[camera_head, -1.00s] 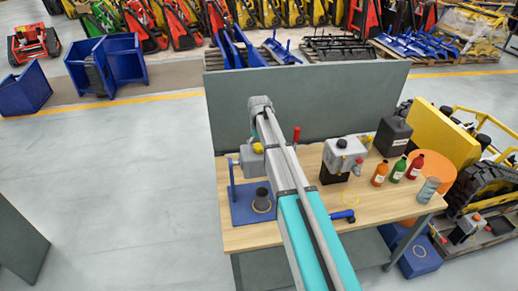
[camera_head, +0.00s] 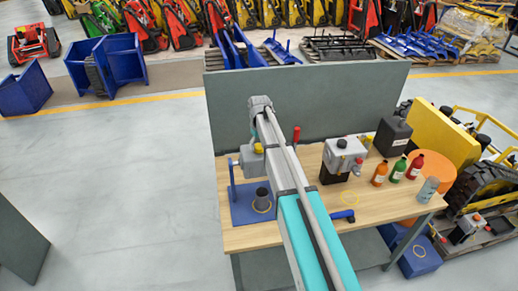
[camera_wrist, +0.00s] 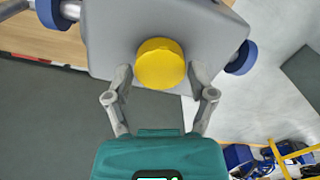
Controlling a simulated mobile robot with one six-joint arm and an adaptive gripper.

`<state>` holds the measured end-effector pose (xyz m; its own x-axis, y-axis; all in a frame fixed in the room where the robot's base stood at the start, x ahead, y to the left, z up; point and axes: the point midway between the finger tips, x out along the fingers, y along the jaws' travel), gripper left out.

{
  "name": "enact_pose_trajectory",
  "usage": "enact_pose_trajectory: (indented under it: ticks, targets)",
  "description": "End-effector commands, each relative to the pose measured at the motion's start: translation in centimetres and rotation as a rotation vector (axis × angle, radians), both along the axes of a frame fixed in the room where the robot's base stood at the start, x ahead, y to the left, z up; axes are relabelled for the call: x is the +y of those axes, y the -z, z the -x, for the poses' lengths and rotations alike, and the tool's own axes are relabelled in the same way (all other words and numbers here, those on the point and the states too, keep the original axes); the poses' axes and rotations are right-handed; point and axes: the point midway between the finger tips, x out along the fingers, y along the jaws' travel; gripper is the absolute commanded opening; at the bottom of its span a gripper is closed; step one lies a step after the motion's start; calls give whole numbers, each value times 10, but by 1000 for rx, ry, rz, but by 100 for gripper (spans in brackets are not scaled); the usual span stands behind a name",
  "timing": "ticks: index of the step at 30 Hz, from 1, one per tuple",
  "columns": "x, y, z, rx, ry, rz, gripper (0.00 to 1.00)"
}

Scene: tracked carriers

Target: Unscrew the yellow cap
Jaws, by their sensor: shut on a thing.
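The yellow cap (camera_wrist: 160,63) sits on a grey housing (camera_wrist: 110,45) with blue round ends at its sides in the wrist view. My gripper (camera_wrist: 161,76) has one finger at each side of the cap and is shut on it. In the head view the yellow cap (camera_head: 258,148) shows just left of my arm, on the grey housing (camera_head: 250,161) above a blue stand (camera_head: 240,208) on the table. My gripper's fingers are hidden in the head view.
The wooden table (camera_head: 335,215) has a grey panel (camera_head: 310,100) behind it. A second grey unit (camera_head: 345,157) with a black cap stands to the right. Orange (camera_head: 379,174), green (camera_head: 398,169) and red (camera_head: 415,166) bottles stand further right. A blue-handled tool (camera_head: 343,216) lies near the front edge.

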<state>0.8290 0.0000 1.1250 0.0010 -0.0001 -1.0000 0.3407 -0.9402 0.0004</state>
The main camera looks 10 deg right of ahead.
Motion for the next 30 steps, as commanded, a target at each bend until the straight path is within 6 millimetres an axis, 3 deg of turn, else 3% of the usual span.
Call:
enact_pose_trajectory:
  ticks: [15, 25, 27, 30]
  targets:
    - [0, 1, 1, 2, -405, 0, 24]
    - [0, -2, 1, 3, -504, 1, 24]
    - [0, -3, 1, 3, -546, 2, 7]
    - [0, -4, 1, 3, -589, 2, 5]
